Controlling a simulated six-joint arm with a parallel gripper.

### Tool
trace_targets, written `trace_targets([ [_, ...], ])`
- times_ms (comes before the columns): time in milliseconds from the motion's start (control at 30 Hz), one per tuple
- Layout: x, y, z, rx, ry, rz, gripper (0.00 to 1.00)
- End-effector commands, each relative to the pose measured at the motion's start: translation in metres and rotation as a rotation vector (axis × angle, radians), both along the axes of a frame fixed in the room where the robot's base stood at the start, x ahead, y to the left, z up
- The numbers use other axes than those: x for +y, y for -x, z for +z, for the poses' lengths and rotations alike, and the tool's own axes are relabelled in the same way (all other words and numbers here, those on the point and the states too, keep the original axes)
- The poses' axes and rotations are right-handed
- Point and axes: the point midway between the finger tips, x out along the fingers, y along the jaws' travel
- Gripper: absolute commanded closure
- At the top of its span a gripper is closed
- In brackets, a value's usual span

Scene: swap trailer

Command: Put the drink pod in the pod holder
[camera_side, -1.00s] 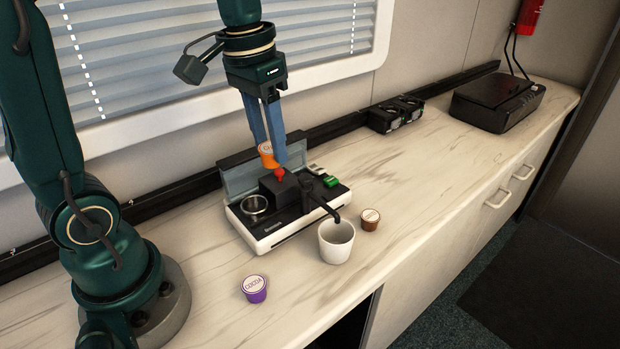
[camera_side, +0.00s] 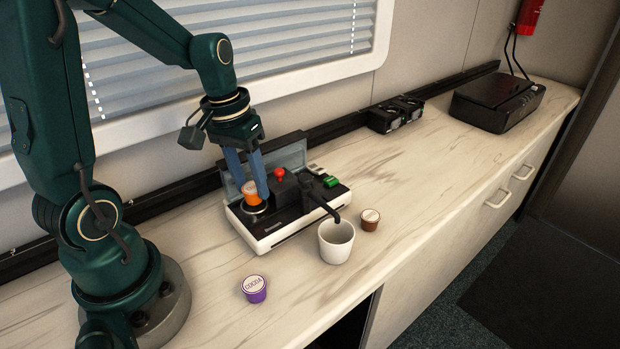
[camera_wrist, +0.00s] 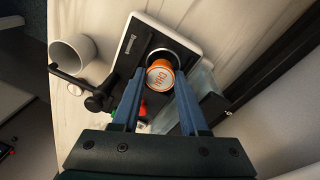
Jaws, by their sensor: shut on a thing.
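An orange drink pod (camera_side: 251,192) with a white lid is between the fingertips of my gripper (camera_side: 250,187), which is shut on it. The pod holder (camera_side: 258,209) is a round metal cup in the left part of the drink machine (camera_side: 283,232). The pod is at the holder's mouth; I cannot tell how far into it the pod reaches. In the wrist view the pod (camera_wrist: 160,76) shows lettering on its lid, and the holder's metal rim (camera_wrist: 176,60) shows around part of it. My gripper's fingers (camera_wrist: 160,90) are on both sides of the pod.
A white cup (camera_side: 336,243) stands under the machine's spout. A purple pod (camera_side: 254,289) and a brown pod (camera_side: 370,219) stand on the counter. The machine's lid (camera_side: 285,158) is raised behind.

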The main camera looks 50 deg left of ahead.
Motion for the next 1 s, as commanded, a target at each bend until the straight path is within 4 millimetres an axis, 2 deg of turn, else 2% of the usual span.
trace_targets([
  [133,0.0,0.001,-0.016,0.004,0.002,0.0,1.0],
  [467,0.0,0.0,-0.018,0.0,-0.001,0.0,1.0],
  [733,0.0,0.001,-0.027,0.004,0.002,0.0,1.0],
  [767,-0.001,0.001,-0.027,0.004,0.002,0.0,0.45],
  [800,-0.001,0.001,-0.027,0.005,0.002,-0.002,0.3],
  [833,-0.001,0.001,-0.027,0.005,0.001,-0.001,0.27],
  [1000,0.0,0.002,-0.027,0.006,-0.001,-0.005,0.27],
])
